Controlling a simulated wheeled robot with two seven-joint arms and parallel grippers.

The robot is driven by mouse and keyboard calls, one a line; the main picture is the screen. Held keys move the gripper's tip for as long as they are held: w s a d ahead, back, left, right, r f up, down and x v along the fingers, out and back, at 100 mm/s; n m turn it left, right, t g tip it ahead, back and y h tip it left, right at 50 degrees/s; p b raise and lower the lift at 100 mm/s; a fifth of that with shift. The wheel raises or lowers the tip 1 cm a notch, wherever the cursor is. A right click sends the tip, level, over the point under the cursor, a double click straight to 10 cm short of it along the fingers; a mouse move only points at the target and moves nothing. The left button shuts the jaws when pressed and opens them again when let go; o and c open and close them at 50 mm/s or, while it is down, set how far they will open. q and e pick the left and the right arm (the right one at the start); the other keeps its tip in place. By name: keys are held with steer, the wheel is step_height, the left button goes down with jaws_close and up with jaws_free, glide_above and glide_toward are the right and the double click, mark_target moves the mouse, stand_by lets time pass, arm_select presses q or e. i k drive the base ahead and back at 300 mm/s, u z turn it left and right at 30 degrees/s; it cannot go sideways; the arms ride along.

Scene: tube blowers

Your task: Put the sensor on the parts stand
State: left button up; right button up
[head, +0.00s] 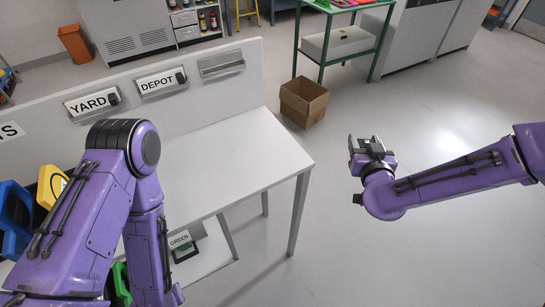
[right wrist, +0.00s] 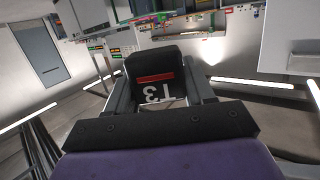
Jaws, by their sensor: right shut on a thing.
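My right gripper (head: 367,147) is held out over open floor at the right of the head view. In the right wrist view it is shut on a black block (right wrist: 152,68) with a red stripe and a white T3 mark that reads upside down; this looks like the sensor. The block sits between the two fingers. In the head view it is too small to make out clearly. My left arm fills the lower left of the head view, and its gripper is out of sight. I cannot tell which thing is the parts stand.
A white table (head: 240,150) has a back panel with YARD (head: 90,103) and DEPOT (head: 161,84) signs. Blue (head: 14,215) and yellow (head: 50,184) items sit at the left. A cardboard box (head: 304,102) is on the floor, near a green-framed table (head: 345,40). The right floor is clear.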

mark_target(175, 195)
steer(key=z, duration=0.9)
steer(key=k, duration=0.8)
steer(key=u, duration=1.45)
steer(key=i, duration=0.5)
steer(key=z, duration=0.05)
